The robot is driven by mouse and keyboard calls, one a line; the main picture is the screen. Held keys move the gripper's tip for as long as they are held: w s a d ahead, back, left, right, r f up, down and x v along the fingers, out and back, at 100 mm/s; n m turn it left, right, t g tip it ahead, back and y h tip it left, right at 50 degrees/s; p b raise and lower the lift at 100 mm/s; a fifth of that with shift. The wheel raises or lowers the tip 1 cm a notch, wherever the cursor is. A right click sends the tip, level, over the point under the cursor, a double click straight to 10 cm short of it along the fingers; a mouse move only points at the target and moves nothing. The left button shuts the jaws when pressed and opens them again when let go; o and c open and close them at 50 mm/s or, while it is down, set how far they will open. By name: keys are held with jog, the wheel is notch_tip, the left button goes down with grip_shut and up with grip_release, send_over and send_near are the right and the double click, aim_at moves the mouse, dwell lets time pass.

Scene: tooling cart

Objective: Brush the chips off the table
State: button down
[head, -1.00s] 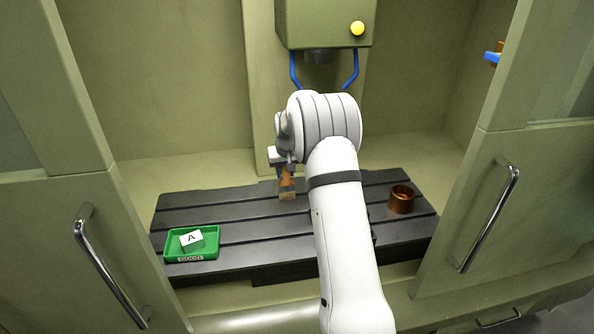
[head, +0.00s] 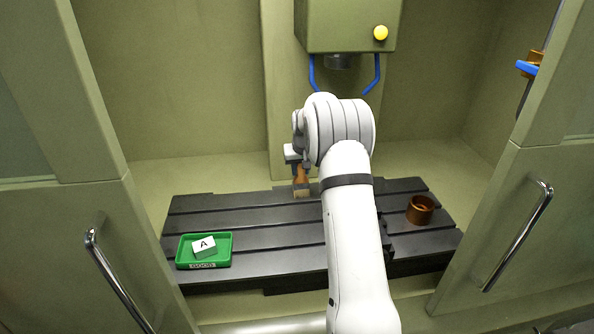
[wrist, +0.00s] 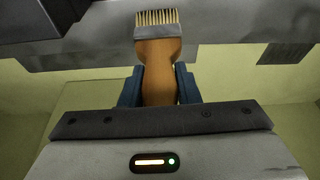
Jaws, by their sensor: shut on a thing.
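A brush with a wooden handle, a grey ferrule and pale bristles (wrist: 157,18) is held in my gripper (wrist: 159,88), which is shut on the handle. In the head view the brush (head: 301,186) points down over the back edge of the dark slotted table (head: 270,236); I cannot tell whether the bristles touch it. I can make out no chips on the table in either view. My arm hides part of the table's middle.
A green tray (head: 184,254) with a white block marked A (head: 204,247) is on the table's left. A brown ring-shaped part (head: 420,211) is on the right. A machine head with a yellow button (head: 380,33) hangs above. Open doors with handles flank the opening.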

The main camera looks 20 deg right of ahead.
jog(key=v, duration=0.2)
jog(key=p+v, duration=0.1)
jog(key=shift+w+a+r, duration=0.1)
jog(key=shift+w+r, duration=0.15)
jog(key=shift+r, duration=0.2)
jog(key=shift+w+r+p, duration=0.2)
jog(key=shift+r+p, duration=0.15)
jog(key=shift+r, duration=0.1)
jog(key=shift+w+p+v, duration=0.2)
jog(key=shift+p+v, duration=0.25)
jog(key=shift+v, duration=0.4)
jog(key=shift+w+p+v, duration=0.2)
jog(key=shift+p+v, duration=0.2)
jog(key=shift+v, duration=0.4)
jog(key=shift+r, duration=0.1)
